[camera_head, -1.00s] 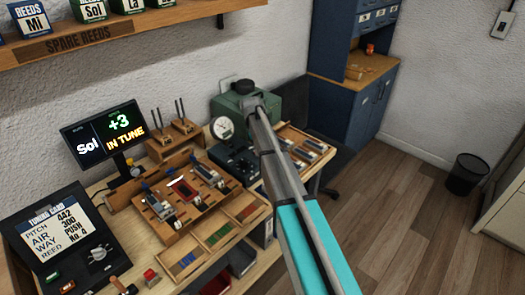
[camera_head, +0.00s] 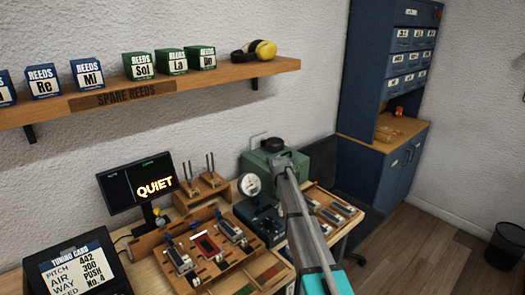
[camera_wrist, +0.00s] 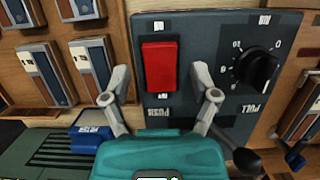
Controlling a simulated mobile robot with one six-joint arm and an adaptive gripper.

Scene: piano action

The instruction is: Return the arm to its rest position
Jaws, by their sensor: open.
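My arm reaches from the lower right of the head view toward the green machine (camera_head: 300,165) on the bench; the gripper's fingers cannot be made out there. In the wrist view my gripper (camera_wrist: 160,97) is open and empty. Its two fingers stand apart over a dark control panel (camera_wrist: 210,110), on either side below a red rocker switch (camera_wrist: 160,65). A black knob (camera_wrist: 262,70) is to the right on the same panel. Whether the fingers touch the panel I cannot tell.
A display (camera_head: 137,185) reads QUIET. Wooden trays with reed plates (camera_head: 215,250) lie left of the arm. A shelf (camera_head: 150,95) with reed boxes hangs above. A blue cabinet (camera_head: 385,160) stands at the back right. Open floor lies at the right, with a black bin (camera_head: 503,246).

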